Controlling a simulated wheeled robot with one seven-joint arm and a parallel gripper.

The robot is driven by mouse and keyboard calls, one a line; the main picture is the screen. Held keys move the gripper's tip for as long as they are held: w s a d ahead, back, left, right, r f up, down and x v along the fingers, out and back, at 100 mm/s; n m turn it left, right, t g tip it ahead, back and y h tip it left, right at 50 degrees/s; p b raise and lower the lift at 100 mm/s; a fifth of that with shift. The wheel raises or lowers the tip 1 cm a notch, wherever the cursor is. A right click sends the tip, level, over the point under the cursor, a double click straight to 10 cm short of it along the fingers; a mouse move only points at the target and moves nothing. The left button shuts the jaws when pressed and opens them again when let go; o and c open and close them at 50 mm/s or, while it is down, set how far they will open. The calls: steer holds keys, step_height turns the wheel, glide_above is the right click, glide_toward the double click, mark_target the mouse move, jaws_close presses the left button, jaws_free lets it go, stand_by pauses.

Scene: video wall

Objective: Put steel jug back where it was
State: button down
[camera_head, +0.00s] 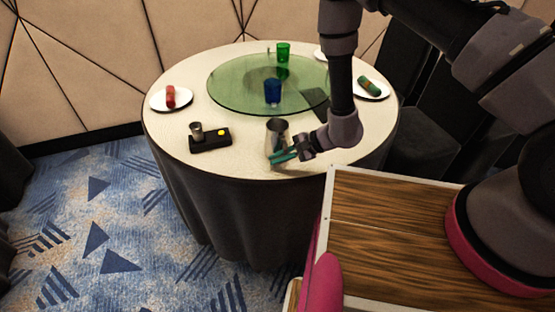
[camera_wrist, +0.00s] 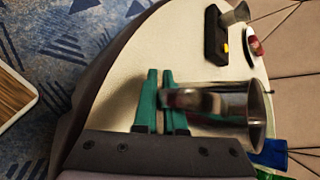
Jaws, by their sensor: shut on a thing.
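The steel jug (camera_head: 276,130) is at the near edge of the round table (camera_head: 180,132), upright in the head view. In the wrist view the jug (camera_wrist: 238,108) lies across the picture, its open mouth to the right. My gripper (camera_head: 284,156) has green fingers, and they are shut on the jug's handle side; the wrist view shows the fingers (camera_wrist: 164,108) on either side of the handle. I cannot tell whether the jug's base touches the cloth.
A black box (camera_head: 210,141) with a small metal cup (camera_head: 197,131) and yellow spot stands left of the jug.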

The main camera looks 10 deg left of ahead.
steer(key=shift+f, duration=0.4)
steer(key=c, duration=1)
jaws_free()
steer(key=v, duration=1.2)
